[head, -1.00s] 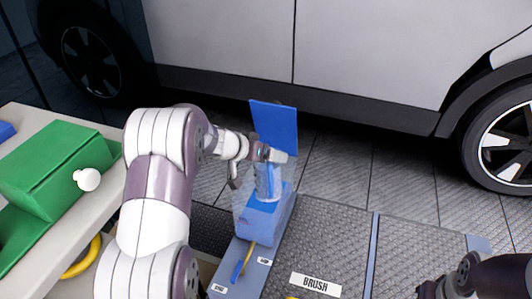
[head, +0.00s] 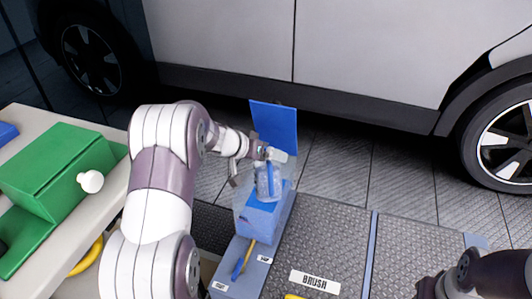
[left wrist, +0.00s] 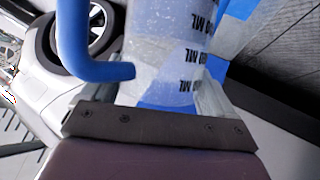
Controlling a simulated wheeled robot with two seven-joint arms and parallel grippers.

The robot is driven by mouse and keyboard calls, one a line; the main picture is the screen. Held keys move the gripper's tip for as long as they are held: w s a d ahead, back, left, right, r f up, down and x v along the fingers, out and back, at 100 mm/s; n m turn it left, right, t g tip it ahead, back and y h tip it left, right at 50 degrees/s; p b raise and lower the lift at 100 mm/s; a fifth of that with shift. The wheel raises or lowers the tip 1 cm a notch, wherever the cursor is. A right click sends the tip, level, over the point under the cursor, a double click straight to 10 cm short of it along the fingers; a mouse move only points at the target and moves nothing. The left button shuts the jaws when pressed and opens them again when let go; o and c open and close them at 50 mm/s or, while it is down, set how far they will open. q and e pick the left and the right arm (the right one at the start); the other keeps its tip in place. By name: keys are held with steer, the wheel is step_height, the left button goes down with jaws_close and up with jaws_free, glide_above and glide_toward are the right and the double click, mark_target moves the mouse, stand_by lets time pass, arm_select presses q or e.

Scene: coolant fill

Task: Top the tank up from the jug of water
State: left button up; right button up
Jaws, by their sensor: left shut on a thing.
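The jug (head: 267,183) is translucent with a blue handle. In the left wrist view, the jug (left wrist: 165,45) fills the middle, with ML marks on its wall and its blue handle (left wrist: 75,45) at left. My left gripper (head: 271,155) is shut on the jug, with a finger at each side. In the head view the jug is in front of or over the tank (head: 260,218), a blue, partly clear box; I cannot tell whether they touch. The tank's opening and the water level cannot be made out. My right arm shows at the bottom right, its gripper out of the frame.
An upright blue panel (head: 275,128) stands behind the jug. A parked car (head: 350,50) is at the back. A green box (head: 60,168) sits on the bench at left. A small brush lies on the grey strip before the tank. The textured mat (head: 335,235) at right is mostly clear.

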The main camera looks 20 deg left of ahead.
arm_select(q)
steer(key=shift+w+g+p, duration=0.1)
steer(key=shift+g+p, duration=0.2)
steer(key=shift+p, duration=0.45)
steer(key=shift+w+a+f+n+g+h+p, duration=0.15)
steer(key=shift+f+n+g+h+p, duration=0.35)
steer(key=shift+g, duration=0.3)
steer(key=shift+w+a+f+n+g+h+p, duration=0.15)
steer(key=shift+w+f+n+g+h+p, duration=0.35)
steer(key=shift+p, duration=4)
stand_by(2.0)
